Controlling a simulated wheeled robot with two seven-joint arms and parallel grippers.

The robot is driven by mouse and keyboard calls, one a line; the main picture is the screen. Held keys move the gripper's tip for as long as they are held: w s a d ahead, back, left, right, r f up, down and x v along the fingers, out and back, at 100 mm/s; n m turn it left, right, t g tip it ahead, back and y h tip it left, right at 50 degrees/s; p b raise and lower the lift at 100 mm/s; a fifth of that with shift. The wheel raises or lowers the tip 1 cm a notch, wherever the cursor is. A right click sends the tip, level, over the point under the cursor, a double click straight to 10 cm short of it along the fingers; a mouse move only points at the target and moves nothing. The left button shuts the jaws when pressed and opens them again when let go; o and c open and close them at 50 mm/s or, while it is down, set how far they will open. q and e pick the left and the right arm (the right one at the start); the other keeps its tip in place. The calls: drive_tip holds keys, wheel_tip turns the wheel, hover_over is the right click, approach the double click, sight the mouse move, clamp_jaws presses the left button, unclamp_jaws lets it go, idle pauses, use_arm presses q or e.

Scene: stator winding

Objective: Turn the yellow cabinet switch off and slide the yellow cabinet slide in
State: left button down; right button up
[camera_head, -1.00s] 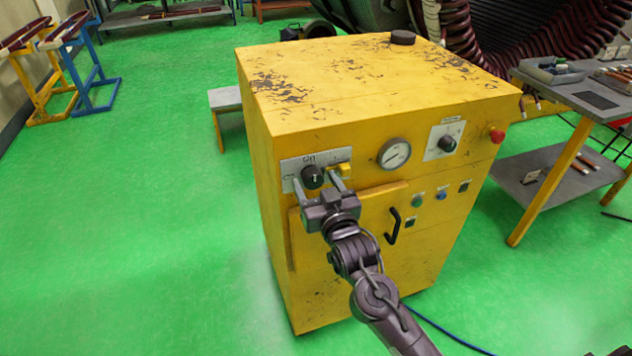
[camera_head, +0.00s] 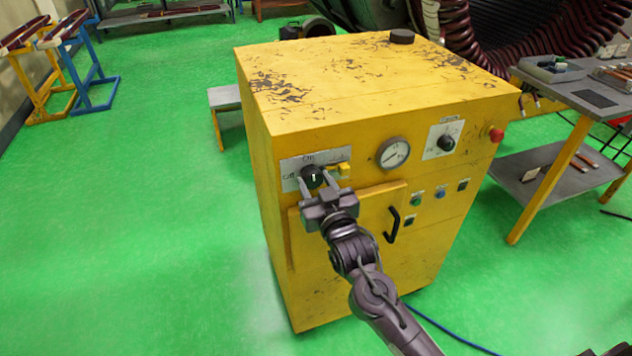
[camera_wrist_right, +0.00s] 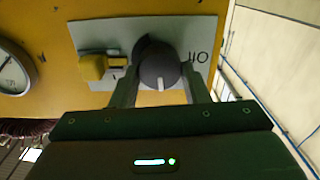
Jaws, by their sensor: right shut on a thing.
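The yellow cabinet (camera_head: 350,110) stands on the green floor. Its switch is a round black knob (camera_head: 313,176) on a grey plate at the upper left of the front, with "On" above it and "Off" to its left. The knob's white mark points nearly straight up in the head view. The yellow slide (camera_head: 344,169) sits just right of the knob; the wrist view shows it too (camera_wrist_right: 93,67). My right gripper (camera_wrist_right: 160,90) is shut on the black knob (camera_wrist_right: 158,66), one finger on each side. My left gripper is not in view.
A pressure gauge (camera_head: 393,153), a second dial (camera_head: 446,143) and a red button (camera_head: 497,135) are further right on the cabinet front. A black handle (camera_head: 392,225) sticks out below. A grey-topped table (camera_head: 560,85) stands at right.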

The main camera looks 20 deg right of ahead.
drive_tip(key=n+p, duration=0.3)
drive_tip(key=n, duration=0.1)
drive_tip(key=shift+r, duration=0.2)
drive_tip(key=n+p, duration=0.2)
drive_tip(key=n, duration=0.2)
drive_tip(key=shift+a+n+p, duration=0.15)
drive_tip(key=shift+n+p, duration=0.15)
drive_tip(key=shift+p, duration=0.1)
drive_tip(key=n+p, duration=0.3)
drive_tip(key=n, duration=0.2)
drive_tip(key=shift+f, duration=0.2)
drive_tip(key=shift+f+n+p, duration=0.15)
drive_tip(key=shift+n+p, duration=0.7)
drive_tip(key=shift+n, duration=1.05)
drive_tip(key=o, duration=1)
drive_tip(key=shift+c, duration=0.2)
drive_tip(key=shift+f, duration=0.1)
